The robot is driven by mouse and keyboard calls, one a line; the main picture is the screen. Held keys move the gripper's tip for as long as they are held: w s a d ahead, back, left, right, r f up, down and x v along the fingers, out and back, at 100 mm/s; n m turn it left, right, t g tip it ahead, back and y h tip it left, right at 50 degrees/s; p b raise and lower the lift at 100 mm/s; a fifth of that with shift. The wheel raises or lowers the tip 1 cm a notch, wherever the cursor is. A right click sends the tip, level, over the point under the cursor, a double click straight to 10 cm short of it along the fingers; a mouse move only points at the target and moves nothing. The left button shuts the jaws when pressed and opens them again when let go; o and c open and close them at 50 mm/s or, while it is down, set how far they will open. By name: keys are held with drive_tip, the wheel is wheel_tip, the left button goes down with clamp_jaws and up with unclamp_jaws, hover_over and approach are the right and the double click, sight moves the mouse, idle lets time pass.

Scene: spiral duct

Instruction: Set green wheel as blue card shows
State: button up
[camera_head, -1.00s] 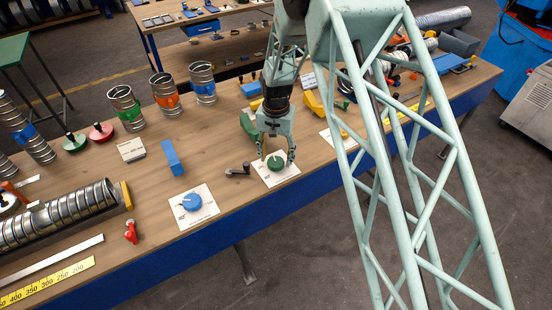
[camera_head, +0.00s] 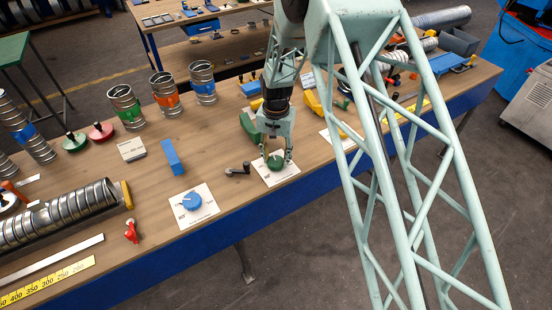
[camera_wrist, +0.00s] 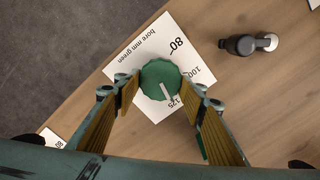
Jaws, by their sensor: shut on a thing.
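The green wheel (camera_head: 276,162) sits on a white card (camera_head: 285,174) near the bench's front edge. In the wrist view the wheel (camera_wrist: 160,78) has a white pointer mark towards the 125; the card (camera_wrist: 150,52) also reads 80, 100 and "bore mm green". My gripper (camera_head: 276,157) is shut on the wheel from above, one finger on each side; the fingers also show in the wrist view (camera_wrist: 160,92). A blue wheel (camera_head: 192,200) sits on another white card (camera_head: 206,215) to the left, its pale pointer towards the upper left. That card's print is too small to read.
A dark crank handle (camera_head: 238,169) lies just left of the green wheel's card. Ducts with green, orange and blue bands stand behind.

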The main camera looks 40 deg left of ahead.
drive_tip(key=shift+f+n+b, duration=0.1)
drive_tip(key=shift+n+b, duration=0.3)
drive_tip(key=shift+b, duration=0.05)
drive_tip(key=shift+n+b, duration=0.7)
drive_tip(key=shift+n, duration=0.1)
drive_tip(key=n+b, duration=0.3)
drive_tip(key=n, duration=0.1)
drive_tip(key=shift+s+a, duration=0.1)
drive_tip(key=n+b, duration=0.1)
drive_tip(key=n, duration=0.3)
drive_tip(key=shift+b, duration=0.35)
drive_tip(key=shift+s+n+b, duration=0.1)
drive_tip(key=shift+n+b, duration=0.5)
drive_tip(key=shift+n, duration=1.1)
drive_tip(key=o, duration=0.8)
drive_tip(key=shift+o, duration=0.2)
drive_tip(key=shift+r, duration=0.2)
